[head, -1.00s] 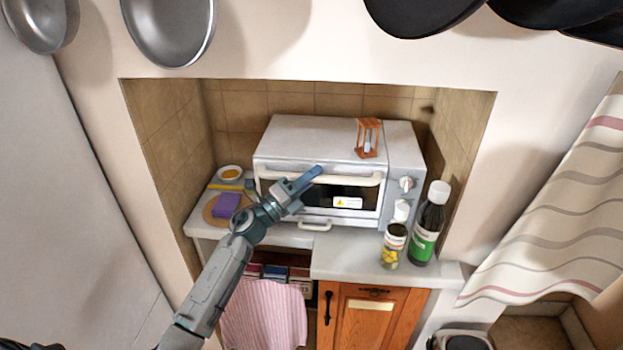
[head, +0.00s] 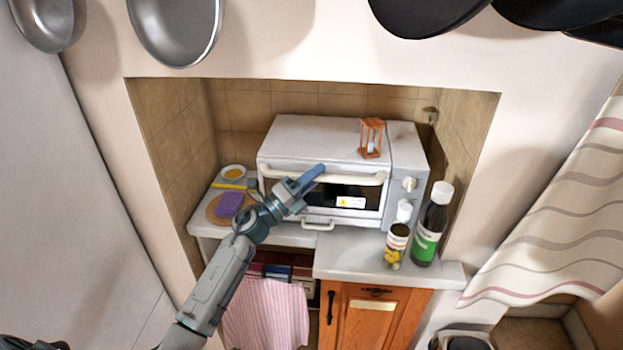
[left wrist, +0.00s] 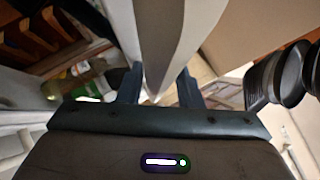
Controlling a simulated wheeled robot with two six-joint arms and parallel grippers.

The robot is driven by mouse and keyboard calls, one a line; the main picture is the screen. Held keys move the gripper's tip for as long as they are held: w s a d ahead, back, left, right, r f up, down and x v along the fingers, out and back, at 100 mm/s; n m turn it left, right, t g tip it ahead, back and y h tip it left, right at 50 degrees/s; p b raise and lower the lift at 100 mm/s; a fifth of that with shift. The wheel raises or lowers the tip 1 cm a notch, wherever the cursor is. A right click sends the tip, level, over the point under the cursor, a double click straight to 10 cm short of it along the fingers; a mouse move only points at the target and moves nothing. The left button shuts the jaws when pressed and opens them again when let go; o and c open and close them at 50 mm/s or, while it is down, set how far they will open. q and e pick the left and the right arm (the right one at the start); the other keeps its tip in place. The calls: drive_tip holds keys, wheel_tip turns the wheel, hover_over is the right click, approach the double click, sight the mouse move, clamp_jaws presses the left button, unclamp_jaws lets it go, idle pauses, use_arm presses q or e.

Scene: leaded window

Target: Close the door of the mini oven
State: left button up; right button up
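The mini oven (head: 310,138) is a white box in the tiled niche. Its door (head: 375,202) stands upright, or nearly so, across the front. It has a dark window, a yellow-marked label and a pale bar handle (head: 345,178) along the top. I cannot tell whether a small gap remains at its top edge. My left gripper (head: 318,172) is at the left-middle of the handle, in front of the door; contact is unclear. In the left wrist view its two fingers (left wrist: 160,88) are apart, with a pale surface between or beyond them. My right gripper is not in view.
An hourglass (head: 371,138) stands on the oven. Two bottles, one dark (head: 431,225) and one with a white cap (head: 397,240), stand at the front right of the counter. A purple sponge (head: 229,204) lies at left. Pans (head: 178,25) hang above.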

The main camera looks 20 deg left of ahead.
use_arm(q)
drive_tip(key=shift+s+a+f, duration=0.1)
drive_tip(key=shift+a+f, duration=0.05)
drive_tip(key=shift+f, duration=0.2)
drive_tip(key=b+v, duration=0.6)
drive_tip(key=v, duration=0.4)
drive_tip(key=shift+s, duration=0.2)
drive_tip(key=shift+r, duration=0.2)
drive_tip(key=shift+f, duration=0.1)
